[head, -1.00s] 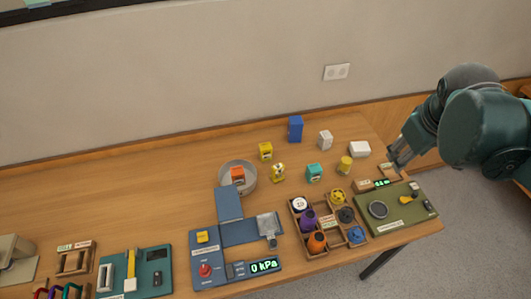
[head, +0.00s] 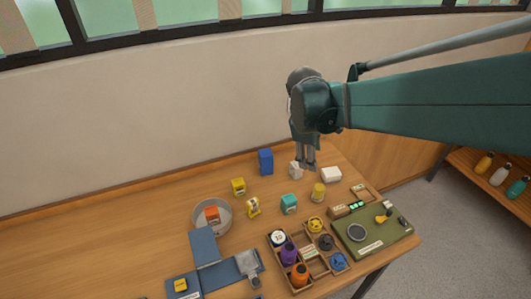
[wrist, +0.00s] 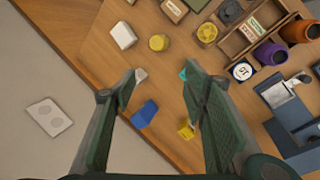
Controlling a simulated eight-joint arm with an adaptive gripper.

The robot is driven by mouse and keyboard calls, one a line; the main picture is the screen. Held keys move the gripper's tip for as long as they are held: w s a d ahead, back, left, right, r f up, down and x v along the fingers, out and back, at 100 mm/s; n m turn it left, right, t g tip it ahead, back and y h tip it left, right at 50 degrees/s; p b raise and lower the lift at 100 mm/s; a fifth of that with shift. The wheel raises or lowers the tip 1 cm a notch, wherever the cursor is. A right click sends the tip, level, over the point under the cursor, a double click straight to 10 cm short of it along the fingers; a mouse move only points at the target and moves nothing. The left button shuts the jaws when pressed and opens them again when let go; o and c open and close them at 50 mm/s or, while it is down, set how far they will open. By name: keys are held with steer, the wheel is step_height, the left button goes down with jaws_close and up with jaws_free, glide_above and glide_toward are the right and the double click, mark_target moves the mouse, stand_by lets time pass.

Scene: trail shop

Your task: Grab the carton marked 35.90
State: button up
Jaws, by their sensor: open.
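Several small cartons stand on the wooden table; I cannot read the mark 35.90 on any of them. They include a tall blue one (head: 265,162), a small white one (head: 294,170), a wider white one (head: 331,174), a teal one (head: 289,204), a yellow one (head: 238,187), and an orange one (head: 212,215) in a round grey tray. My gripper (head: 306,166) is open and empty above the table's back, by the small white carton. In the wrist view, the blue carton (wrist: 145,114) and part of the small white carton (wrist: 141,74) show between the fingers.
A yellow cylinder (head: 318,194) and a yellow-and-white item (head: 253,208) stand among the cartons. The wall (head: 150,130) rises behind the table.

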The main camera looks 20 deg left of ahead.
mark_target(234, 183)
steer(key=s+a+f+n, duration=0.1)
steer(key=a+f+n, duration=0.2)
steer(key=a+f, duration=0.3)
steer(key=s+a+f+n+h, duration=0.1)
steer(key=a+f+n, duration=0.2)
steer(key=a+f, duration=0.4)
steer(key=s+a+f+n+h, duration=0.1)
steer(key=a+f+n, duration=0.3)
steer(key=a, duration=1.4)
steer(key=shift+s+f, duration=0.15)
steer(key=shift+f, duration=0.75)
steer(key=shift+s+f, duration=0.1)
steer(key=shift+f, duration=0.75)
steer(key=shift+x, duration=1.25)
steer(key=shift+d+x, duration=0.2)
steer(key=shift+x, duration=2.4)
steer(key=shift+r, duration=0.1)
steer(key=c, duration=1)
